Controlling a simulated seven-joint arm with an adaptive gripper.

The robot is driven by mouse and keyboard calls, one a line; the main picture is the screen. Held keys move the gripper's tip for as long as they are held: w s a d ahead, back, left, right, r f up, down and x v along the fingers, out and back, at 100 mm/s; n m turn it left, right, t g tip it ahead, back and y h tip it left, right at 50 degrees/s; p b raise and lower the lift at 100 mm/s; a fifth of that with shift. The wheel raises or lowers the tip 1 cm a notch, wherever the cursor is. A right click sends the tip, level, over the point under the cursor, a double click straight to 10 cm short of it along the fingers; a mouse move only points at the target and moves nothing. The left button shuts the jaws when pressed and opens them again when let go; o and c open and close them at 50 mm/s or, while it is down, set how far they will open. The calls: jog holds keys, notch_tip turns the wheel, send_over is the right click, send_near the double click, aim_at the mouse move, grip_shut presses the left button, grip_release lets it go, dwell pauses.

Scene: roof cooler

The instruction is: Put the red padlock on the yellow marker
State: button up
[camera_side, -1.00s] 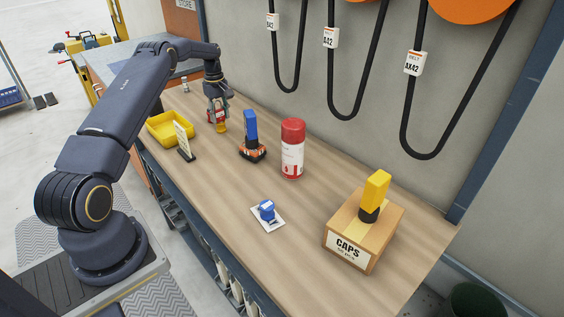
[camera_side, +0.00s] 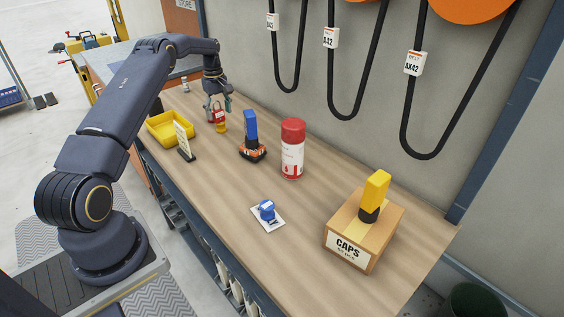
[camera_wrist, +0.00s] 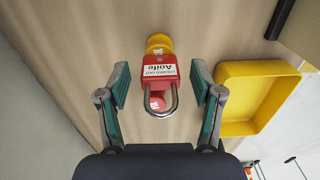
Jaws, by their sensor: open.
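The red padlock (camera_wrist: 159,76), with a white name label and a metal shackle, is between my gripper's fingers in the wrist view. It also shows in the side view (camera_side: 219,114), directly above a small yellow piece. That piece, which looks like the yellow marker (camera_side: 222,127), stands on the bench and shows past the padlock's body in the wrist view (camera_wrist: 159,43). The padlock appears to rest on it, though the contact is partly hidden. My gripper (camera_wrist: 160,85) is open, with a gap between each finger and the padlock. A small red round part shows inside the shackle.
The blue item (camera_side: 266,210) and CAPS box (camera_side: 347,246) are farther off.

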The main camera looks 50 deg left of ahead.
aim_at(219, 111)
notch_tip(219, 111, up, 10)
jog(key=s+d+r+m+t, duration=0.2)
jog(key=d+r+m, duration=0.5)
jog(key=d+r, duration=1.05)
jog(key=s+d+r+m+t+y, duration=0.1)
jog(key=s+d+m, duration=0.15)
jog(key=d, duration=0.25)
jog(key=s+d+r+m, duration=0.1)
jog(key=s+d, duration=0.2)
jog(key=d, duration=0.2)
jog(key=s+d+f+m+t, duration=0.1)
jog(key=s+d+f+m, duration=0.1)
jog(key=s, duration=0.4)
jog(key=s+d+f+m, duration=0.3)
jog(key=s+d, duration=0.2)
jog(key=s, duration=0.1)
jog(key=s+d+f+m+t+h, duration=0.1)
jog(key=s+d+f+m, duration=0.1)
jog(key=s+d, duration=0.2)
jog(key=shift+s+f+t, duration=0.25)
jog(key=shift+s+t, duration=0.05)
jog(key=shift+s, duration=0.65)
jog(key=shift+d+m, duration=0.1)
jog(key=shift+m, duration=0.15)
